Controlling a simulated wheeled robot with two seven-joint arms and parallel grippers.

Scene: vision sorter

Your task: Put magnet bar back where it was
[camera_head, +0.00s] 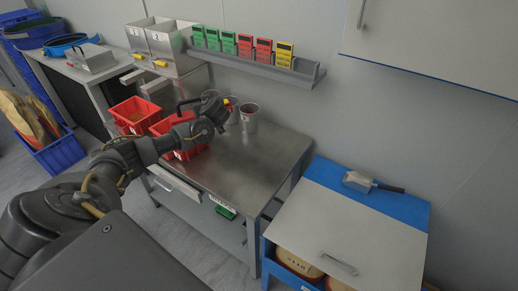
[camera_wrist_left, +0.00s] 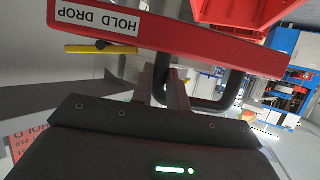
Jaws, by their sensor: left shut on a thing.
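The magnet bar is a red bar (camera_wrist_left: 190,42) with a white "HOLD DROP" label and a black handle (camera_wrist_left: 220,100), across the top of the left wrist view. My left gripper (camera_wrist_left: 165,85) is shut on its handle; the exact contact is partly hidden. In the head view my left gripper (camera_head: 217,108) is above the steel table (camera_head: 245,165), near the metal cups. Only a small red and yellow bit of the bar (camera_head: 231,101) shows there, the arm hiding most of it. My right gripper is in neither view.
Two red bins (camera_head: 135,115) stand at the table's left, one partly behind my arm. Metal cups (camera_head: 249,118) stand at the back. A wall rail (camera_head: 260,70) holds coloured cards. A scoop (camera_head: 372,183) lies on the cabinet at right. The table's right half is clear.

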